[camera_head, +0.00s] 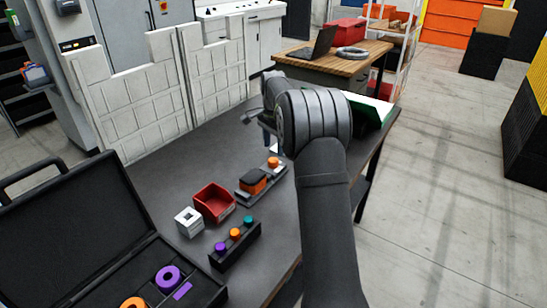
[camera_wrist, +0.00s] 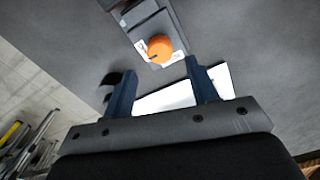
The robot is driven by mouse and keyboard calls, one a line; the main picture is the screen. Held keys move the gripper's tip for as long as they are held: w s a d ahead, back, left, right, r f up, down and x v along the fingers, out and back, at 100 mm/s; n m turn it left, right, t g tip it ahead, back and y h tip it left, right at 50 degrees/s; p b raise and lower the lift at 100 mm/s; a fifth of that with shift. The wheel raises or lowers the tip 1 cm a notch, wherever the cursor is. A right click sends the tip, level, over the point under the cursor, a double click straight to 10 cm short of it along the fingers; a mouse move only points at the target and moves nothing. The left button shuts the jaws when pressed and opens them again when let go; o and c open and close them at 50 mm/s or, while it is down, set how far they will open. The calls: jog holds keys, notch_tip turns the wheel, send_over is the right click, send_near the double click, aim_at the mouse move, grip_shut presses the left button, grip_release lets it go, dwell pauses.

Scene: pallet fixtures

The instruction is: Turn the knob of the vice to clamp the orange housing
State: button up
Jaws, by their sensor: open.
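The dark vice (camera_head: 247,195) lies on the grey table, left of my arm. The round orange knob (camera_head: 273,162) is at the vice's far end. In the wrist view the knob (camera_wrist: 160,48) shows a dark mark on its left side, and part of the vice body (camera_wrist: 152,22) shows at the top edge. My gripper (camera_wrist: 161,68) is open, its two fingers apart and empty. The knob appears just beyond the fingertips, roughly between them. In the head view my arm largely hides the gripper.
A red bin (camera_head: 213,203), a white block with a square hole (camera_head: 189,222) and a black rack (camera_head: 236,245) with coloured pegs stand near the vice. An open black case (camera_head: 75,220) is at left. A white partition (camera_head: 150,100) stands behind the table.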

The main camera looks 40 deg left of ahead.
aim_at(273, 159)
jog(key=shift+f, duration=2.65)
jog(key=c, duration=1)
